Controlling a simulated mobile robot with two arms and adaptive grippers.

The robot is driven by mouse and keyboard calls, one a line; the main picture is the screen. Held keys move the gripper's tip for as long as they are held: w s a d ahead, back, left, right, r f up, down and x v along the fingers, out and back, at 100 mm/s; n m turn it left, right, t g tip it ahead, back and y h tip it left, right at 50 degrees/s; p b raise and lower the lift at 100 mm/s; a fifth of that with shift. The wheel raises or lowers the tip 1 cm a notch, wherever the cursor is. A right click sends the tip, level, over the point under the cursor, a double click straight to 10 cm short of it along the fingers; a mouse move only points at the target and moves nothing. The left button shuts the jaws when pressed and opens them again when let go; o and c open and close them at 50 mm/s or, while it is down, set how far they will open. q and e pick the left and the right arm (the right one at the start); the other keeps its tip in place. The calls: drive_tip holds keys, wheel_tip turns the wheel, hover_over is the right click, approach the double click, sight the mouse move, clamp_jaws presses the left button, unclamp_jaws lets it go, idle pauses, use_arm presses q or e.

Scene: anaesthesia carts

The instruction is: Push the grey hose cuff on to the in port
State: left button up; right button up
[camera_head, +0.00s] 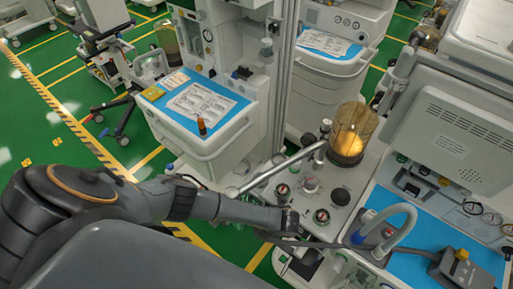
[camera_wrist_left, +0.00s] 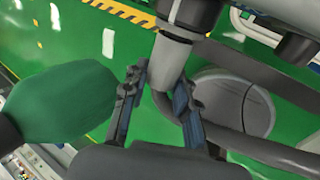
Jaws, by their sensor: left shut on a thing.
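My left gripper (camera_head: 291,222) reaches in from the left to the front of the central machine, and its fingers are small and partly hidden there. In the left wrist view its two fingers (camera_wrist_left: 160,84) are shut on the grey hose cuff (camera_wrist_left: 169,62), one on each side. The cuff's upper end meets a dark cylindrical part (camera_wrist_left: 190,14); I cannot tell whether this is the in port or how far the cuff sits on it. A dark grey hose (camera_wrist_left: 262,75) curves beside the fingers. My right gripper is not in view.
A green bag (camera_wrist_left: 68,100) hangs close left of the fingers. In the head view, a glass canister (camera_head: 352,132), round dials and knobs crowd the machine top. A pale curved hose (camera_head: 407,214) stands over the blue mat (camera_head: 415,238) at right. Green floor (camera_head: 70,150) is open at left.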

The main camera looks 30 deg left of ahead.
use_arm(q)
drive_tip(key=shift+w, duration=0.4)
drive_tip(key=o, duration=1.1)
drive_tip(key=shift+r, duration=0.1)
drive_tip(key=v, duration=1.2)
